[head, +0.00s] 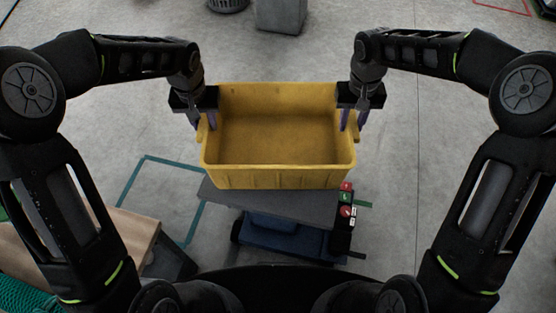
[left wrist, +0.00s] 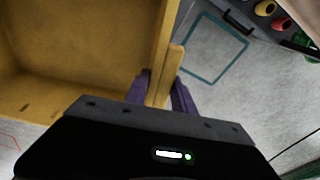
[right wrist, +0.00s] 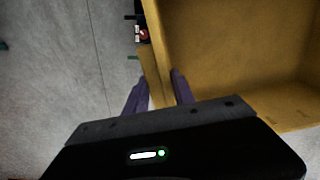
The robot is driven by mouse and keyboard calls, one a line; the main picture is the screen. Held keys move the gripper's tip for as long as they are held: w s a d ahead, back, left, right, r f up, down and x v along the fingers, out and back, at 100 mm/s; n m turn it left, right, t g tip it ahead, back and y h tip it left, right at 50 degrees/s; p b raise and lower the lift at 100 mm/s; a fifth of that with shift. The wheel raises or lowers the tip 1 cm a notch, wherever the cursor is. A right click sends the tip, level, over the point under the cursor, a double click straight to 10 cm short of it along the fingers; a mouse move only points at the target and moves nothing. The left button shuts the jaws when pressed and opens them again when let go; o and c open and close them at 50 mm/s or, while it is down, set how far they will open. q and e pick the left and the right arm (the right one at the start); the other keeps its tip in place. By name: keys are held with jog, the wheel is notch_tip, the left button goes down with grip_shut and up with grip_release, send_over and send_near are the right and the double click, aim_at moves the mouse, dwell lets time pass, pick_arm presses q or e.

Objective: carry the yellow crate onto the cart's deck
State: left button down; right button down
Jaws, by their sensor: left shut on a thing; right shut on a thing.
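The yellow crate (head: 278,177) is empty and looks roughly level, in the middle of the head view. My left gripper (head: 204,122) is shut on its left side rim, and my right gripper (head: 351,121) is shut on its right side rim. The crate's wall between the fingers shows in the left wrist view (left wrist: 164,75) and the right wrist view (right wrist: 150,72). The cart's grey deck (head: 265,206) shows below the crate's near wall, turned slightly to it. The crate hides the deck's far part; I cannot tell the gap between them.
A control box with red and green buttons (head: 346,211) is at the cart's right end. A teal floor outline (head: 139,178) lies to the left. A wooden-topped block (head: 127,238) and green netting (head: 28,298) are at the lower left. A grey block (head: 281,15) stands far back.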

pick_arm(q)
jog(key=shift+f, duration=0.15)
pick_arm(e)
jog(key=shift+f, duration=0.15)
